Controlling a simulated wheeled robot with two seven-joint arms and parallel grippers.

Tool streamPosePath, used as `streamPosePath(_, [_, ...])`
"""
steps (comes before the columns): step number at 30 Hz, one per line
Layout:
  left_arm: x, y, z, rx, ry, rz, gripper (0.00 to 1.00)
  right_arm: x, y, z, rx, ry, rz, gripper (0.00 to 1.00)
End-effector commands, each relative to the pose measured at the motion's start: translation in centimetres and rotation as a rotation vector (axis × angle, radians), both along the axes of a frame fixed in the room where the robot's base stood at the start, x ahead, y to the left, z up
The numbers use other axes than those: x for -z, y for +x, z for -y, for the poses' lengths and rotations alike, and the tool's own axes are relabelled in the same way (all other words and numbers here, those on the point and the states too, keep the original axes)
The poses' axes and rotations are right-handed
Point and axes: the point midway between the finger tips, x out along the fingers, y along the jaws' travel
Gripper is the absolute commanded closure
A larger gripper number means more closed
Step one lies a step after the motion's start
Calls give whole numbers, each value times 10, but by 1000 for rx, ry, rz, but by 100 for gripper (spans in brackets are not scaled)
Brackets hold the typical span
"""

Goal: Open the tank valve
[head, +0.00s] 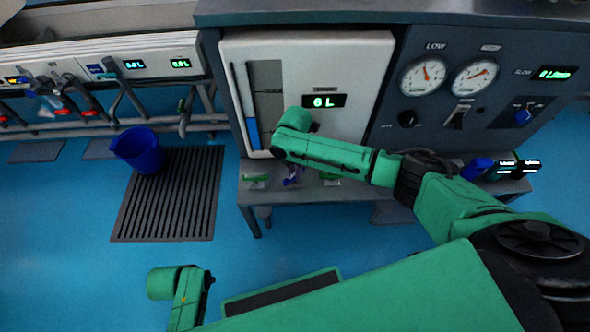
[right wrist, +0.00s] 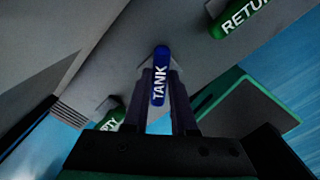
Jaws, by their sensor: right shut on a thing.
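The tank valve's blue handle (right wrist: 160,72), lettered TANK in white, lies lengthwise between the fingers of my right gripper (right wrist: 164,92) in the right wrist view. My right gripper is shut on this handle. In the head view my right arm reaches to the low grey bench under the tank panel. There the blue-purple handle (head: 292,177) shows only small, and the gripper is mostly hidden behind my arm. My left gripper is out of view; only part of my left arm shows at the lower left.
Green handles flank it: RETURN (right wrist: 243,17) and one ending in "PTY" (right wrist: 112,120). The white tank panel (head: 355,60) reads 6 L, beside a blue level bar (head: 252,130). A blue bucket (head: 138,152) stands on a floor grate (head: 185,205).

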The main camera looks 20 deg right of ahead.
Motion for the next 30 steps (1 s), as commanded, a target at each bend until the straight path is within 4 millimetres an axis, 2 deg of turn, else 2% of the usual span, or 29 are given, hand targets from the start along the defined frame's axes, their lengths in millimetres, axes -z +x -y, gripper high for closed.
streamPosePath(2, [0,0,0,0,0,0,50,0,-1,-1,-1,3,-1,100])
streamPosePath(3, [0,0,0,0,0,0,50,0,-1,-1,-1,3,-1,68])
streamPosePath(5, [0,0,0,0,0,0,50,0,-1,-1,-1,3,-1,45])
streamPosePath(23, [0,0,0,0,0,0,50,0,0,0,2,1,0,45])
streamPosePath(26, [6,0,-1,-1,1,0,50,3,0,0,35,1,0,45])
streamPosePath(30, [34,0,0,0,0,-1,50,11,-1,0,195,2,1,45])
